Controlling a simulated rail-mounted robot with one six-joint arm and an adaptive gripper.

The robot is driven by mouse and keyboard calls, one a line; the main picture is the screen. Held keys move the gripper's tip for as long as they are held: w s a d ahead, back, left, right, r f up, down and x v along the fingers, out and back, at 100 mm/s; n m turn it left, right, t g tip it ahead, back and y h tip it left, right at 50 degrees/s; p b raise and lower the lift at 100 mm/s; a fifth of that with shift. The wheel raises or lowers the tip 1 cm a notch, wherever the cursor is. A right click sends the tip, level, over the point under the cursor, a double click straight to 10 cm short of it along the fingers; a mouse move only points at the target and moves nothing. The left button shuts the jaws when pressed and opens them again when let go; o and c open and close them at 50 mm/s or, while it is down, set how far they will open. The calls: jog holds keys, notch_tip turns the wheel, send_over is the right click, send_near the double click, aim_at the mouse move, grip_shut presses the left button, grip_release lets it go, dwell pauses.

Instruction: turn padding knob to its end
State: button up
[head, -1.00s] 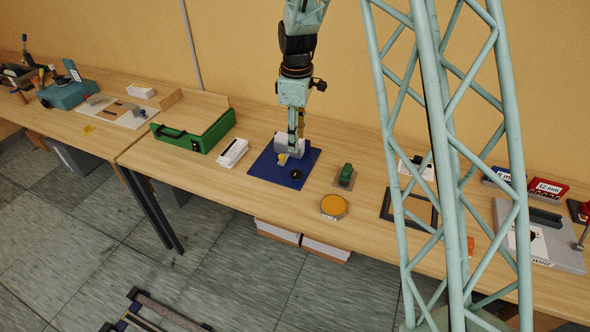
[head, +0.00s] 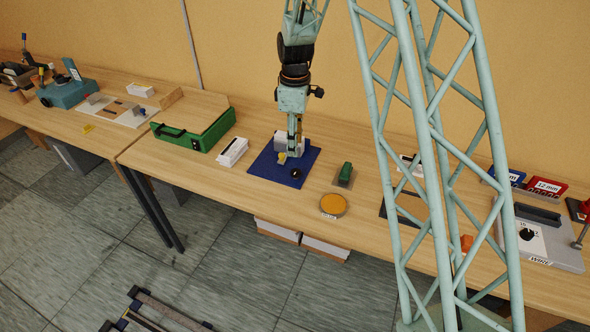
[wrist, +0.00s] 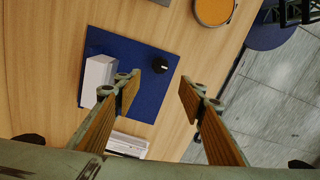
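A small round black knob (head: 296,173) stands on a blue square mat (head: 265,172) on the table; I see no label naming it as the padding knob. In the wrist view the black knob (wrist: 160,65) lies ahead of the gap between my fingers, and the blue mat (wrist: 150,105) is under it. My gripper (head: 295,152) is above the mat, close behind the knob in the head view. In the wrist view my gripper (wrist: 160,92) has its fingers well apart, with nothing between them. The height of the fingertips over the mat is unclear.
A white block (wrist: 98,78) stands on the mat beside one finger. A white box (head: 232,152) and a green case (head: 190,135) are left of the mat. A green-topped item (head: 345,176) and an orange disc (head: 333,205) are to its right.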

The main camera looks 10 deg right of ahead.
aim_at(295, 172)
jog(key=shift+f, duration=6.4)
jog(key=c, duration=0.8)
jog(key=shift+c, duration=0.2)
